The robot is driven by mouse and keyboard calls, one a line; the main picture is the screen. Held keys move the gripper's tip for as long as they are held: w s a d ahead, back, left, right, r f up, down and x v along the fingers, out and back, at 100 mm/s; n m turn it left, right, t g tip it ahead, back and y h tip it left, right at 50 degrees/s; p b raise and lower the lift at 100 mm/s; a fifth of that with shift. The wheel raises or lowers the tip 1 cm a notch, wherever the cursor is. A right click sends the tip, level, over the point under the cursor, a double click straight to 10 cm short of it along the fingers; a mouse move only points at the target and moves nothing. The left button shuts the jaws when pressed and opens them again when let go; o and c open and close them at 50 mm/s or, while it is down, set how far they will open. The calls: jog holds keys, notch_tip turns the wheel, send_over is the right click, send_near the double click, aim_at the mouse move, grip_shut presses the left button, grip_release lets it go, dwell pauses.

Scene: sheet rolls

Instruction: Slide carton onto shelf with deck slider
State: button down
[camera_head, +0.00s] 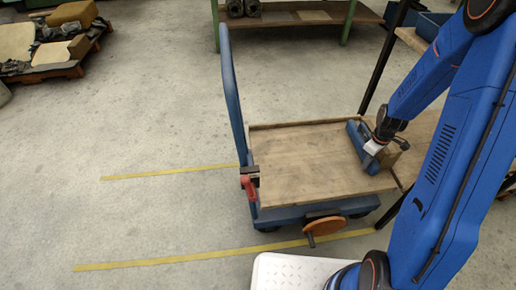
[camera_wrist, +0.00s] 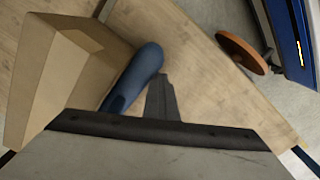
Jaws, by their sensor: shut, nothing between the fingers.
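A small brown carton (camera_head: 387,156) sits near the right end of the trolley's wooden deck (camera_head: 300,165). A blue piece (camera_head: 356,143), apparently the deck slider, stands just left of the carton. In the wrist view the carton (camera_wrist: 62,75) is at left, and a blue rounded bar (camera_wrist: 134,78) of the slider lies between it and my fingers. My gripper (camera_head: 373,148) is shut and empty beside the slider; its closed fingers (camera_wrist: 161,85) show in the wrist view. I cannot tell whether they touch the slider. The wooden shelf (camera_head: 418,143) lies beyond the deck's right end, partly behind my arm.
The trolley has a tall blue handle (camera_head: 232,95), a red lever (camera_head: 249,187) and an orange handwheel (camera_head: 323,227). A black shelf post (camera_head: 385,60) stands behind its right side. Yellow floor lines (camera_head: 170,172) run left. A loaded pallet (camera_head: 50,68) stands at back left. The left floor is clear.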

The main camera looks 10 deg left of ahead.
aim_at(386, 160)
jog(key=shift+w+d, duration=0.25)
jog(key=shift+d, duration=0.75)
jog(key=shift+w+d, duration=0.25)
jog(key=shift+d, duration=0.7)
jog(key=shift+w+d, duration=0.3)
jog(key=shift+d, duration=0.9)
jog(key=shift+w+d, duration=0.35)
jog(key=shift+d, duration=0.8)
jog(key=shift+w+d, duration=0.3)
jog(key=shift+d, duration=0.9)
jog(key=shift+a, duration=0.2)
jog(key=shift+s+a, duration=0.2)
jog(key=shift+a, duration=0.35)
jog(key=shift+s+a, duration=0.15)
jog(key=shift+a, duration=0.35)
jog(key=shift+r, duration=6.05)
